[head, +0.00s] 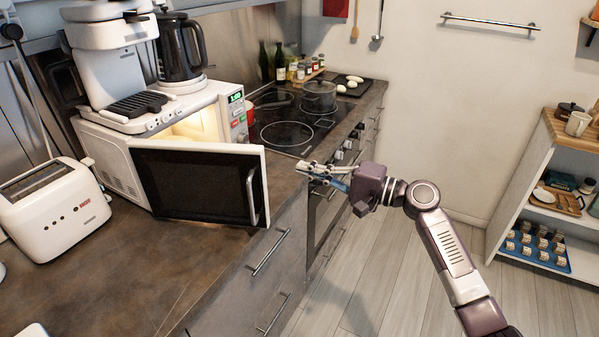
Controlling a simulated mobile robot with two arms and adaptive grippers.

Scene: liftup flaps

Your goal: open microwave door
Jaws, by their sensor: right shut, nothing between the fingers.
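The white microwave (110,165) stands on the counter with a coffee machine and a kettle on top. Its door (195,182) stands wide open, swung out toward me and over the counter's front edge. The lit inside (197,127) shows above the door's top edge. The door's handle (252,197) is on its right side. My right gripper (304,168) is to the right of the door, apart from the handle. It is shut and empty, pointing left. My left gripper is not in view.
A white toaster (55,210) stands left of the door on the counter (130,270). A stove (285,135) with a pot (319,97) lies behind my right gripper. A shelf (545,165) is at the right. The floor (400,270) between is clear.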

